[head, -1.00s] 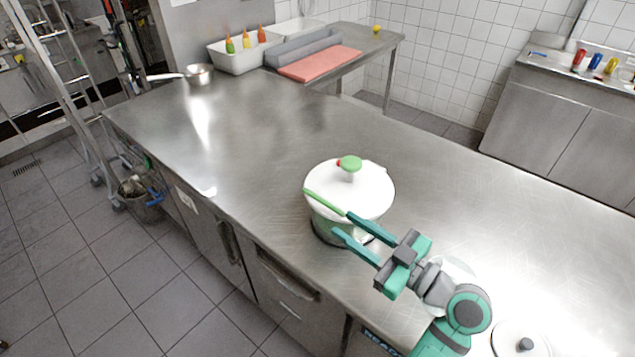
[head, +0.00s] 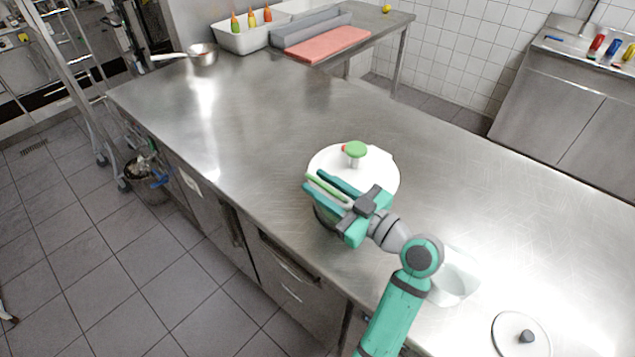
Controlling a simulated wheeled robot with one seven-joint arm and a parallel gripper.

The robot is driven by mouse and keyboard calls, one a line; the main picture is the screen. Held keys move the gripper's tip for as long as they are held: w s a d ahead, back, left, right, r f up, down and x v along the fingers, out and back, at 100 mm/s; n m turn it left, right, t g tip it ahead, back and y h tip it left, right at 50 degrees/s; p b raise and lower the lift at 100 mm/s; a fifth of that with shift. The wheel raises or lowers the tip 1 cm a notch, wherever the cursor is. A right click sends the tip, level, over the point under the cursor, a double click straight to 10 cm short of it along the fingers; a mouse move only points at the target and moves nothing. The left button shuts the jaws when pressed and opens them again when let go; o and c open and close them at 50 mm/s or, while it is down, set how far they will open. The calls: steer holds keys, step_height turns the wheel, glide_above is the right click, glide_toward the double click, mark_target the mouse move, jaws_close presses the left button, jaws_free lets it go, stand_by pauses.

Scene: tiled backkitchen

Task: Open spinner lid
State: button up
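The spinner is a pot-like vessel on the steel counter, with a round white lid (head: 378,172) on top. The lid is on and carries a green knob (head: 355,149) with a small red spot beside it. A light green bar-like handle (head: 326,188) sticks out at the lid's front left. My gripper (head: 313,180), with two teal fingers, is at the lid's front left edge. The fingers are apart, with the green bar showing between them. I cannot tell whether they touch it. The gripper and arm hide much of the spinner's front and body.
A clear container (head: 455,278) stands right of my arm. A saucepan (head: 203,54) and a red board (head: 328,44) are at the back. The counter (head: 270,115) behind the spinner is clear.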

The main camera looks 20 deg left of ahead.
steer(key=shift+w+a, duration=0.35)
jaws_close()
steer(key=shift+w+a, duration=0.1)
